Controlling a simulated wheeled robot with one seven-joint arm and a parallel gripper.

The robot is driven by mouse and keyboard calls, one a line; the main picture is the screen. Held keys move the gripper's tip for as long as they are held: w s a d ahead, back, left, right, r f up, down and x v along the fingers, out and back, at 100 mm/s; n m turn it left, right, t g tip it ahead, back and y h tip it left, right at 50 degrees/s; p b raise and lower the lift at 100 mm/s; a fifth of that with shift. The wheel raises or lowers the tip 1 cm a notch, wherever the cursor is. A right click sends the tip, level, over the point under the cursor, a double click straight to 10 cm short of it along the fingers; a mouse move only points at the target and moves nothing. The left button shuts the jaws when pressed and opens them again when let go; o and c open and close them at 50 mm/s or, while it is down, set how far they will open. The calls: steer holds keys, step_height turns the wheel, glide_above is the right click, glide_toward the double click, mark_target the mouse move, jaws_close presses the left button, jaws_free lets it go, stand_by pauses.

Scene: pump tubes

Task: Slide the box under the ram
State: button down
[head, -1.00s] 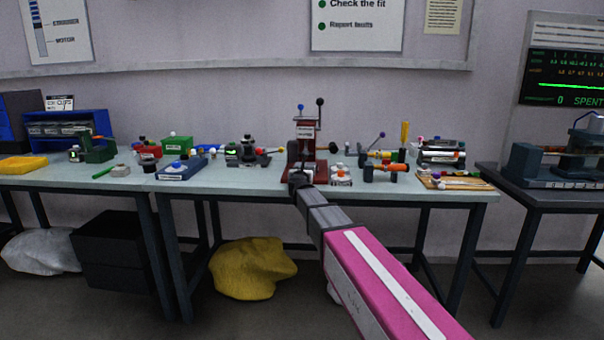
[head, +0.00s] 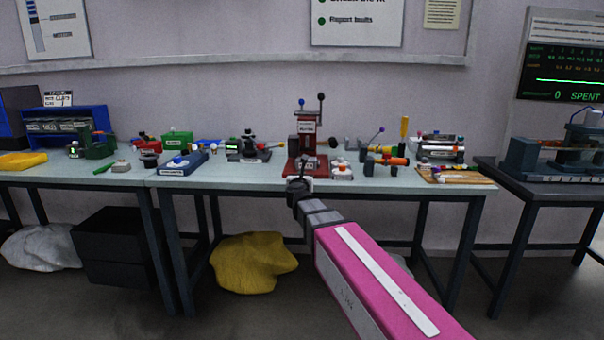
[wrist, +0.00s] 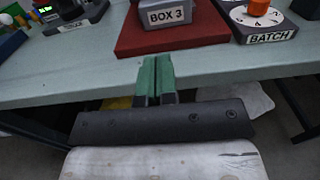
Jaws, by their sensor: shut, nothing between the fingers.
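A grey box labelled BOX 3 (wrist: 166,13) sits on a red base plate (wrist: 133,40) at the top of the wrist view, cut off by the picture's upper edge. The base belongs to the red press (head: 306,127) in the head view, which has upright levers with dark and blue knobs. The ram over the box is not shown clearly. My gripper (wrist: 157,62) has its green fingers shut, with nothing held. They point at the base and box from the near side, apart from the box, around the bench's front edge. In the head view my gripper (head: 297,184) is in front of the press.
A dial block labelled BATCH (wrist: 268,24) with an orange knob stands just right of the base. A dark device (wrist: 72,14) stands to the left. The pale bench top (head: 235,178) is clear along its front edge. Several fixtures line the back.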

steer(key=shift+s, duration=0.55)
